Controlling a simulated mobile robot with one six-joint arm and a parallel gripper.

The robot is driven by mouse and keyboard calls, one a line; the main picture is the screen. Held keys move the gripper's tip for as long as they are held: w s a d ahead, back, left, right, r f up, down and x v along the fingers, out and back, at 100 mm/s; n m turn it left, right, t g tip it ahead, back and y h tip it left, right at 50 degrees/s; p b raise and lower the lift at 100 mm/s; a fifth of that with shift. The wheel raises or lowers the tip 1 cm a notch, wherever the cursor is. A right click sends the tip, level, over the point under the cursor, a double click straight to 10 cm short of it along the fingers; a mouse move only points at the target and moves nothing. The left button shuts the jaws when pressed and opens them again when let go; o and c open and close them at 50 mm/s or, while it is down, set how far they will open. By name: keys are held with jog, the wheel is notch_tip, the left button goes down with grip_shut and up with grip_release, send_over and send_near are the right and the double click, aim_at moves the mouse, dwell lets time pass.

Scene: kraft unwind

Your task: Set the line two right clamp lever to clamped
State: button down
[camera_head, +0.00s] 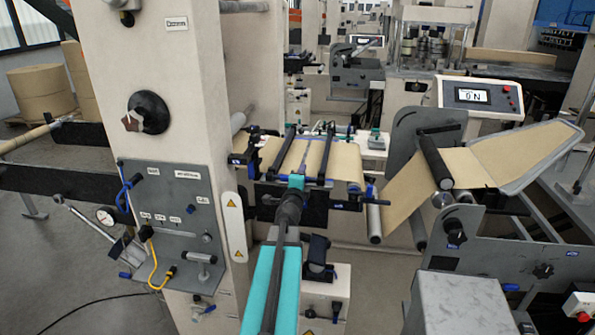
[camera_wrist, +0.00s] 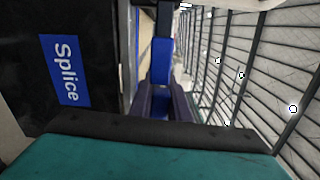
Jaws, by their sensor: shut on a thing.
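My gripper (camera_head: 296,182) reaches to the front edge of the splice table in the head view. In the wrist view, the dark fingers of my gripper (camera_wrist: 158,103) are shut on a blue lever handle (camera_wrist: 162,62), which stands upright in that picture. The handle lies beside a black block with a blue "Splice" label (camera_wrist: 65,70). In the head view my gripper and arm hide the grasp. Two dark clamp bars, left (camera_head: 284,148) and right (camera_head: 325,157), cross the brown paper web (camera_head: 306,157). I cannot tell from the labels which line or side the held lever belongs to.
A pale column with a grey control panel (camera_head: 180,235) stands close on the left. A roller frame with brown web (camera_head: 475,170) stands on the right, and a grey box (camera_head: 460,303) is at front right. A display reading "ON" (camera_head: 475,96) is behind.

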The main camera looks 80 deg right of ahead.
jog(key=shift+s+a+f+n, duration=0.1)
jog(key=shift+s+f+n, duration=0.05)
jog(key=shift+f+n, duration=0.25)
jog(key=shift+f, duration=0.1)
jog(key=c, duration=1.8)
grip_release()
jog(key=shift+a, duration=0.1)
jog(key=shift+o, duration=0.6)
jog(key=shift+a, duration=0.1)
jog(key=shift+w+r, duration=0.2)
